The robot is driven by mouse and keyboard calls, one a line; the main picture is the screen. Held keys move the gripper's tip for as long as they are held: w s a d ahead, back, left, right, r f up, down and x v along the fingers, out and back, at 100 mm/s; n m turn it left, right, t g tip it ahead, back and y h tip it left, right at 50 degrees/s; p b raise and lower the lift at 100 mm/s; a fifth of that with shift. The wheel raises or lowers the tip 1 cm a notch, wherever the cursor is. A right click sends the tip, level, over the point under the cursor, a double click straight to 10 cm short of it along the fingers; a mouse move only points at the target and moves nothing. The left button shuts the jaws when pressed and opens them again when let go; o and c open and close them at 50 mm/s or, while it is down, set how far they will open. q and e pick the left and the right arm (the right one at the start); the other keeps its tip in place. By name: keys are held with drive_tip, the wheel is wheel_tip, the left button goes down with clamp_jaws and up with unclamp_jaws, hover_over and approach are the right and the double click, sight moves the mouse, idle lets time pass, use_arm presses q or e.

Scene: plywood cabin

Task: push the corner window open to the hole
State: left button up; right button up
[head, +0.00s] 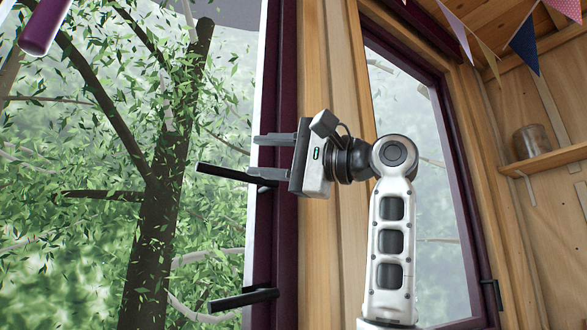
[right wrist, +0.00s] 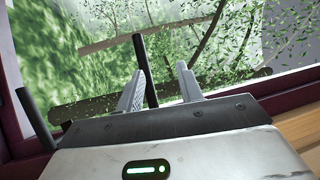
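A window opening with a dark purple frame (head: 284,270) fills the left of the head view, with trees behind it. Two black bars stick out from its frame: an upper bar (head: 222,172) and a lower bar (head: 243,300). My right gripper (head: 268,156) is at this frame, fingers pointing left, spread apart. In the right wrist view the fingers (right wrist: 162,86) stand apart with a black bar (right wrist: 145,65) showing between them, nearer the left finger. I cannot tell whether they touch it. Another black bar (right wrist: 33,115) shows left of the gripper. My left gripper is out of view.
A second purple-framed window (head: 455,170) with a black handle (head: 491,294) is right of my right arm. A wooden post (head: 335,75) stands between the windows. A shelf (head: 548,160) with a jar (head: 534,140) is at the right. Bunting (head: 525,45) hangs above.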

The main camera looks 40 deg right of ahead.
use_arm(q)
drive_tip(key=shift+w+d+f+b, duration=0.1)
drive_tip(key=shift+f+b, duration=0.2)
drive_tip(key=shift+b, duration=0.9)
use_arm(e)
drive_tip(key=v, duration=0.3)
drive_tip(key=f+v, duration=0.1)
drive_tip(key=v, duration=0.1)
drive_tip(key=shift+a, duration=0.3)
drive_tip(key=shift+c, duration=0.4)
